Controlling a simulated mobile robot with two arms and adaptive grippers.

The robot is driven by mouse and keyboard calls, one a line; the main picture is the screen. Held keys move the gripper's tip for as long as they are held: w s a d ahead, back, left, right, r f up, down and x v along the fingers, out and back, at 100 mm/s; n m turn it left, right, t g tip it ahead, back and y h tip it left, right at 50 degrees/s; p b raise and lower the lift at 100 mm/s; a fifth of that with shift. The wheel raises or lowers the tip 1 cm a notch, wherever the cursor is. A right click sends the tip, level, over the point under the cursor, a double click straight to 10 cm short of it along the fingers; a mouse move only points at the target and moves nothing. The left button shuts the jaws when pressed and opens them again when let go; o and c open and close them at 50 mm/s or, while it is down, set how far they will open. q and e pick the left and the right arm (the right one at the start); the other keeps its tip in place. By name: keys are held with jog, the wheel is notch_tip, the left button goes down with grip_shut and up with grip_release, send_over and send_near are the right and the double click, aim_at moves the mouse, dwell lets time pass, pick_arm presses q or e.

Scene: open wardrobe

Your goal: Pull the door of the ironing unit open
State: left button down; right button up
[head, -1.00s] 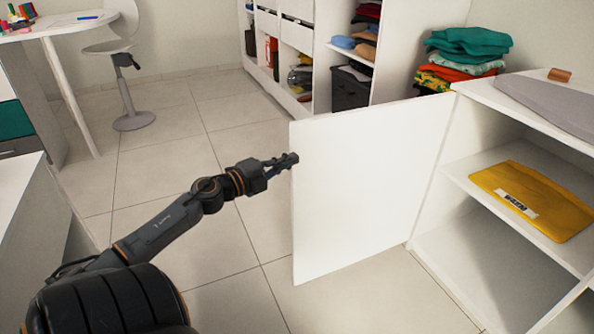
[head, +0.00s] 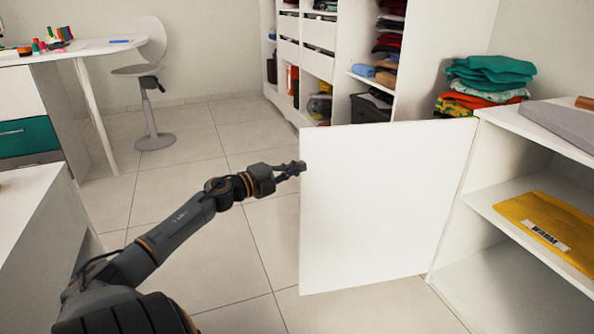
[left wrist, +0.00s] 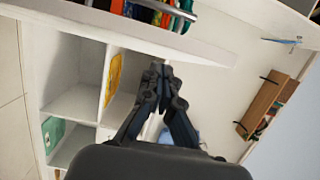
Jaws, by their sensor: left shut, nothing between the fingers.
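The ironing unit's door (head: 385,205) is a plain white panel. It stands swung wide open, out from the left side of the white unit (head: 470,285), so the shelves inside show. My left gripper (head: 300,168) is shut and empty at the door's free left edge, near its upper part; whether it touches the edge I cannot tell. In the left wrist view the left gripper (left wrist: 160,75) shows its fingertips together with nothing between them. My right gripper is not in view.
A yellow folder marked WARM (head: 548,228) lies on the unit's shelf. A white chair (head: 152,85) stands at the back left by a desk. The tiled floor left of the door is clear.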

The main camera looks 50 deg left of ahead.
pick_arm(q)
jog(key=shift+s, duration=0.1)
jog(key=s+a, duration=0.1)
jog(key=s, duration=1)
jog(key=shift+s+a, duration=0.15)
jog(key=shift+s, duration=0.25)
